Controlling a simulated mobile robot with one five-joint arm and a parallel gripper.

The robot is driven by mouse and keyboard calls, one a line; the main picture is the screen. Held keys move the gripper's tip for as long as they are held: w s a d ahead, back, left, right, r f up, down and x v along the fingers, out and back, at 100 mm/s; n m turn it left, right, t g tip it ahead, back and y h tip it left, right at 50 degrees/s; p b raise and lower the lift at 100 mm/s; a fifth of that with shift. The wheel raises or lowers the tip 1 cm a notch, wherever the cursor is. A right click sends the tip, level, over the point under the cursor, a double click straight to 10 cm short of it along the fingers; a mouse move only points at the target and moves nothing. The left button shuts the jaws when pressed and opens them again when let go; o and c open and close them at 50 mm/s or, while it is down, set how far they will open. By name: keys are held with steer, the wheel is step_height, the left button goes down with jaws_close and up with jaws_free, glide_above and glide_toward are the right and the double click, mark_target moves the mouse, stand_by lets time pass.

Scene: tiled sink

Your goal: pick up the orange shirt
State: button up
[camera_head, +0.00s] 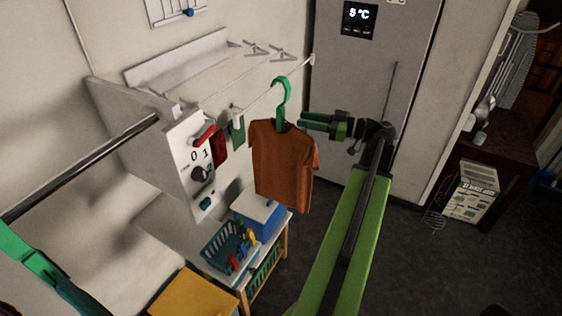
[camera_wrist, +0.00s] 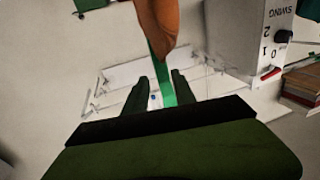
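The orange shirt (camera_head: 283,168) hangs upright on a green hanger (camera_head: 281,92) from a thin white rail in the head view. My gripper (camera_head: 304,122) is just right of the shirt's collar, pointing left toward the hanger's neck. In the wrist view, the shirt (camera_wrist: 160,22) shows at the top edge, and the green hanger (camera_wrist: 159,72) runs down between the fingers of my gripper (camera_wrist: 160,80). The fingers stand apart with a gap on the left of the hanger, so the gripper looks open. Whether a finger touches the hanger is unclear.
A white wall box with a dial (camera_head: 201,172) stands left of the shirt. Below are a green basket (camera_head: 212,252) with pegs, a blue box (camera_head: 262,222) and a yellow cloth (camera_head: 193,295). A grey fridge (camera_head: 418,95) stands behind my arm. The dark floor at right is mostly clear.

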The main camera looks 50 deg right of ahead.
mark_target(281, 117)
steer(key=x, duration=0.4)
steer(key=shift+w+a+r+p, duration=0.2)
steer(key=shift+w+r+p, duration=0.1)
steer(key=shift+r, duration=0.1)
steer(key=x, duration=0.4)
steer(key=shift+w+a+r+p, duration=0.1)
steer(key=shift+w+r+p, duration=0.1)
steer(key=shift+r+p, duration=0.15)
steer(key=shift+s, duration=0.1)
jaws_close()
stand_by(0.6)
